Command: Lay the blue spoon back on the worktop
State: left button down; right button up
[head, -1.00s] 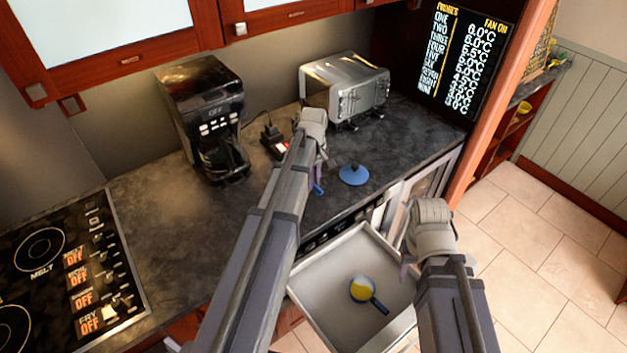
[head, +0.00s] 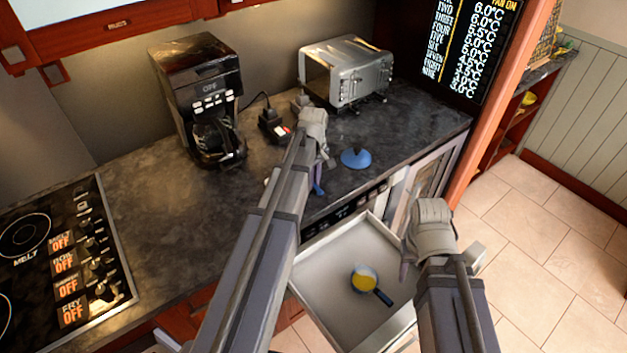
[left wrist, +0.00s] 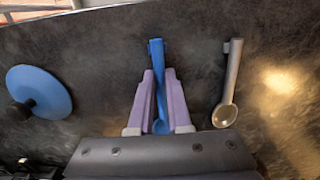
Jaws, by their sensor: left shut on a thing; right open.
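My left gripper (head: 320,166) is over the worktop (head: 170,215), left of the blue lid (head: 355,158). In the left wrist view its purple fingers (left wrist: 153,105) are shut on the blue spoon (left wrist: 157,58). The spoon's long handle sticks out beyond the fingers and its bowl is between them, partly hidden. In the head view only a bit of the blue spoon (head: 319,188) shows below the gripper. I cannot tell whether the spoon touches the worktop. My right gripper (head: 408,262) is open and empty beside the open drawer.
A silver spoon (left wrist: 231,80) lies right of the blue spoon in the left wrist view. The coffee maker (head: 200,100) and toaster (head: 345,72) stand at the back. The open drawer (head: 330,275) holds a yellow-and-blue pan (head: 364,280). The hob (head: 60,260) is at left.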

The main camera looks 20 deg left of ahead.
pick_arm(q)
jog(key=shift+f+b, duration=0.4)
jog(key=shift+b, duration=0.05)
dwell(0.3)
jog(key=c, duration=0.8)
grip_release()
jog(key=shift+r, duration=0.1)
notch_tip(320, 180, up, 8)
jog(key=p, duration=0.8)
jog(key=shift+f, duration=0.2)
jog(key=s+d+f+m+b, duration=0.1)
jog(key=s+d+m, duration=0.4)
jog(key=s+d, duration=0.1)
jog(key=s+d+f+m+b, duration=0.1)
jog(key=s+d+m, duration=0.4)
jog(key=d, duration=0.3)
jog(key=s+d+m+y+b, duration=0.1)
jog(key=s+d+m, duration=0.4)
jog(key=s+d, duration=0.3)
jog(key=shift+s+f+m, duration=0.1)
jog(key=shift+f+m, duration=0.3)
